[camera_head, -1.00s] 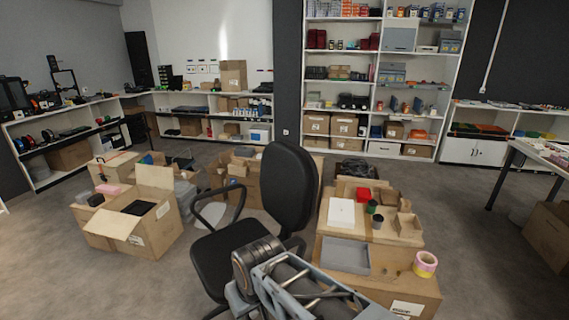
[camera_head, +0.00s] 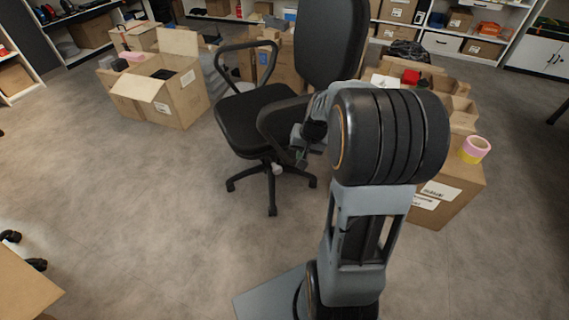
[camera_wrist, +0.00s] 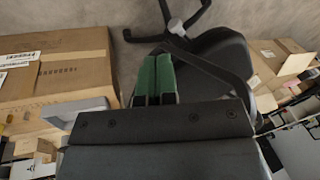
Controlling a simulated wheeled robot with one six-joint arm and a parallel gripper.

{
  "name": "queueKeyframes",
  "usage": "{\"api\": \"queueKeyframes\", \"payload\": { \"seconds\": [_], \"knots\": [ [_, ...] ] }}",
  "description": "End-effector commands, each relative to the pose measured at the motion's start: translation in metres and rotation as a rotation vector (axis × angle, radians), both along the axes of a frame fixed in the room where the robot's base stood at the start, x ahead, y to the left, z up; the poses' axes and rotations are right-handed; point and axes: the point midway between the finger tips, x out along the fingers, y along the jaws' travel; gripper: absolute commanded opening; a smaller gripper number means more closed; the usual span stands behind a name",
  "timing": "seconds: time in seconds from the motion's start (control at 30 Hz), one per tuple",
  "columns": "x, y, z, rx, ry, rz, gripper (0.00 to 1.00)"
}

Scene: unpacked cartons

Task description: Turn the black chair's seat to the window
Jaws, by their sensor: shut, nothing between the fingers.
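The black chair stands on a star base with castors in the head view. Its seat (camera_head: 255,118) points toward the lower left and its tall backrest (camera_head: 331,42) is at the upper right. It has two loop armrests; the nearer one (camera_head: 275,124) is partly behind my arm. My gripper (camera_head: 301,155) is beside this armrest. In the wrist view, my gripper's green fingers (camera_wrist: 155,66) are shut and empty, close to the black armrest (camera_wrist: 200,68); I cannot tell whether they touch it. The seat (camera_wrist: 225,52) shows behind. No window is in view.
Cartons (camera_head: 435,192) stand close right of the chair, with a pink and yellow tape roll (camera_head: 475,149) on top. An open carton (camera_head: 170,92) stands to the left. The floor (camera_head: 150,220) in front and left is clear. Shelves line the back.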

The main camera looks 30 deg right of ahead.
Motion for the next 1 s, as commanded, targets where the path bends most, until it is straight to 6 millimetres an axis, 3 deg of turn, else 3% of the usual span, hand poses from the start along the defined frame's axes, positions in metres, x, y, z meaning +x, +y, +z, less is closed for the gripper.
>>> {"api": "queueKeyframes", "payload": {
  "seconds": [0.03,0.17,0.3,0.47,1.0],
  "knots": [
    [0.013,-0.015,-0.035,0.017,-0.02,-0.036,0.0],
    [0.049,-0.046,-0.063,0.038,-0.107,-0.102,0.0],
    [0.088,-0.063,-0.036,0.02,-0.245,-0.117,0.0],
    [0.098,-0.065,-0.037,-0.004,-0.289,-0.095,0.0],
    [0.145,-0.055,-0.118,-0.006,-0.286,-0.089,0.0]
  ]
}}
